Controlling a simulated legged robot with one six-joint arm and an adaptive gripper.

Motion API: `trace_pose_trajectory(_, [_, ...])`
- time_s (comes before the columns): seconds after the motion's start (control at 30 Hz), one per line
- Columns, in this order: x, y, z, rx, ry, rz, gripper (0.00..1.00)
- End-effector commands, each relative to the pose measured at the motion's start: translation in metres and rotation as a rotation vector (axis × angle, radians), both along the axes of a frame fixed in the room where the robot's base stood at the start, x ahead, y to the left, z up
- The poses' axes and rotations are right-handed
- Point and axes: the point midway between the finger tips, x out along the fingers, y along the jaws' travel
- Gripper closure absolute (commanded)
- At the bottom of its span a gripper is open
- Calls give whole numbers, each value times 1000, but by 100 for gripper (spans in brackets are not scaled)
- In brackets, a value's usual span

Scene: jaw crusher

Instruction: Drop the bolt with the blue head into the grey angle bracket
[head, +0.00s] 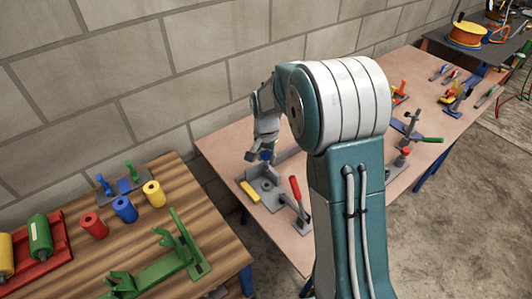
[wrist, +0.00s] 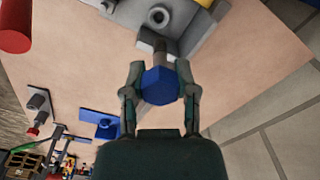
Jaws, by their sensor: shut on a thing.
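My gripper (wrist: 160,92) is shut on the blue hex head of the bolt (wrist: 160,86), one finger on each side. The bolt's grey shank points away from the gripper, toward the grey angle bracket (wrist: 188,45). In the head view, the blue bolt head (head: 266,155) shows just under my gripper (head: 262,157), above the bracket (head: 267,186) on the pinkish table. The bracket has a round boss with a hole (wrist: 158,17). The shank overlaps the bracket's edge in the wrist view; I cannot tell whether they touch.
A yellow bar (head: 249,192) lies at the bracket's left, and a red-handled clamp (head: 296,189) stands at its right. A wooden table (head: 215,255) with coloured cylinders and a green fixture is at the left. A block wall (head: 140,70) runs behind.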

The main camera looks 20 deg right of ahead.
Motion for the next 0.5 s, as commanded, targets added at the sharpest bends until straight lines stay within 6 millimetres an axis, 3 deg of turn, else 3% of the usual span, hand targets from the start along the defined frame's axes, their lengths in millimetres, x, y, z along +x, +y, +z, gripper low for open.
trace_pose_trajectory(0.2, [0,0,-21,0,2,0,100])
trace_pose_trajectory(0.5, [0,0,-29,0,0,0,100])
